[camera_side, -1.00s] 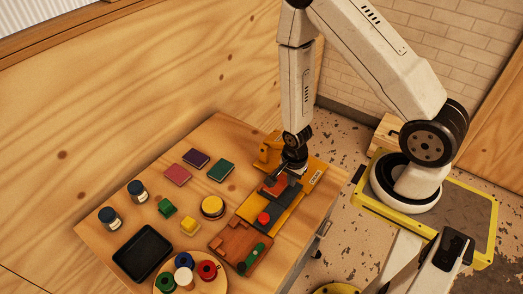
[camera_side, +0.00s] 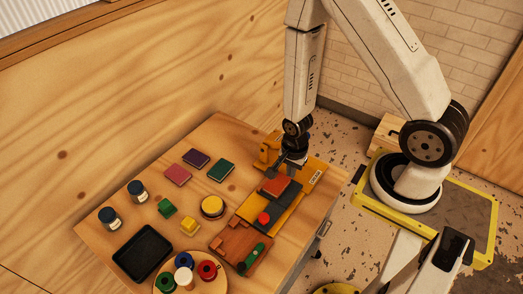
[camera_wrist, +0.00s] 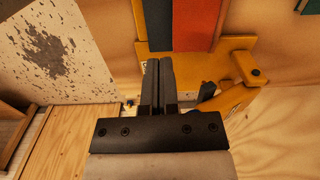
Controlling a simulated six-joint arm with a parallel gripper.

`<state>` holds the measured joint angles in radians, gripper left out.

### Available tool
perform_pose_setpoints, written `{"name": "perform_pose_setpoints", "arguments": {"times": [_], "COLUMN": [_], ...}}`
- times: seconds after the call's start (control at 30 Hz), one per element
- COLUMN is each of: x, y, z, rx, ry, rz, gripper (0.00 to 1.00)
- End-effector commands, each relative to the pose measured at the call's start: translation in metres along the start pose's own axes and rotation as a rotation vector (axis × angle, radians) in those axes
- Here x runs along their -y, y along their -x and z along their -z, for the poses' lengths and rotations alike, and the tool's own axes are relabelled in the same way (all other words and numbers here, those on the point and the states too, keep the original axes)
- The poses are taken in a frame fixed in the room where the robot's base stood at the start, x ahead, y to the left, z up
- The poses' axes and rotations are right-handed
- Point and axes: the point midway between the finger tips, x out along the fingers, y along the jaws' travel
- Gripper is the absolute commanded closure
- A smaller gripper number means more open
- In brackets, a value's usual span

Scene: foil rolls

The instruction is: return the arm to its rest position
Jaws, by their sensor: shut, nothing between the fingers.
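My gripper (camera_side: 293,159) is shut and empty, with its fingertips above the far end of the yellow machine (camera_side: 318,167) on the table. In the wrist view the two fingers of my gripper (camera_wrist: 159,62) lie together, over the yellow machine's edge (camera_wrist: 200,65). An orange-red block (camera_side: 274,187) sits on the machine's dark strip (camera_side: 283,205), just in front of the fingers and apart from them. It also shows as a red band (camera_wrist: 193,22) at the top of the wrist view.
Several foil rolls, jars (camera_side: 137,190), coloured blocks and a black tray (camera_side: 143,252) cover the table's left and front. A wooden block with a green roll (camera_side: 252,259) lies in front.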

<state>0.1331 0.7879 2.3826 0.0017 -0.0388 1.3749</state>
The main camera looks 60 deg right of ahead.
Motion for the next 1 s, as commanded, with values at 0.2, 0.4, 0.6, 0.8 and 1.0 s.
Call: {"name": "perform_pose_setpoints", "arguments": {"times": [0.2, 0.4, 0.6, 0.8, 1.0], "x": [0.013, 0.025, 0.030, 0.031, 0.027], "y": [0.030, 0.069, 0.107, 0.144, 0.174], "z": [-0.003, -0.009, -0.015, -0.023, -0.029], "rx": [-0.010, -0.030, -0.061, -0.102, -0.146], "ry": [0.209, 0.491, 0.782, 1.072, 1.331], "rz": [0.034, 0.074, 0.110, 0.140, 0.161], "gripper": [1.00, 1.00, 1.00, 1.00, 1.00]}}
